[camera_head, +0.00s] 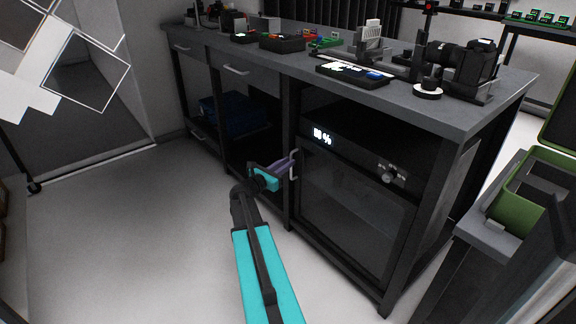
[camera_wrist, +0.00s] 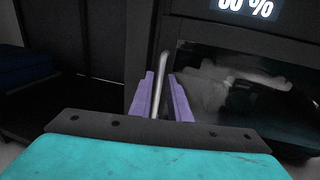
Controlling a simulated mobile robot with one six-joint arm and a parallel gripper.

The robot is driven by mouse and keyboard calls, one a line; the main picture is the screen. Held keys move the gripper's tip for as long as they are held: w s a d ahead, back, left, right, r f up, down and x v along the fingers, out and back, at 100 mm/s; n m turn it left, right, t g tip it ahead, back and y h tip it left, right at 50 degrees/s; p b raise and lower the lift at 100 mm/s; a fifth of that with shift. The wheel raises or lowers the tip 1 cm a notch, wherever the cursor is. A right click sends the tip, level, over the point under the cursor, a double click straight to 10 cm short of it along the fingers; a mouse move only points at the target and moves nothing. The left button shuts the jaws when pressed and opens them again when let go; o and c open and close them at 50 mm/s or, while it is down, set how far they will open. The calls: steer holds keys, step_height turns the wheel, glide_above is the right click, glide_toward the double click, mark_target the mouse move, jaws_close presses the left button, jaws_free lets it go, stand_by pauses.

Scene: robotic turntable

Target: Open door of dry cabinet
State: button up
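The dry cabinet (camera_head: 352,205) is a black box with a dark glass door under the workbench, with a lit percent display and a knob above the door. Its vertical metal handle (camera_head: 293,166) is at the door's left edge. My gripper (camera_head: 284,163) reaches the handle from the left front. In the wrist view the handle (camera_wrist: 160,75) stands between the two purple fingers of my gripper (camera_wrist: 161,97). The fingers are close on both sides of it; whether they press on it is hard to tell. The door (camera_wrist: 235,95) looks closed.
The workbench top (camera_head: 440,105) carries a camera (camera_head: 470,62), trays and small parts. A blue bin (camera_head: 232,112) sits on the shelf left of the cabinet. A side table with a green case (camera_head: 530,185) stands at the right. The floor (camera_head: 130,240) at left is clear.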

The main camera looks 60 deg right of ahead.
steer(key=shift+s+d, duration=0.1)
steer(key=shift+d, duration=0.55)
jaws_close()
steer(key=shift+a, duration=0.15)
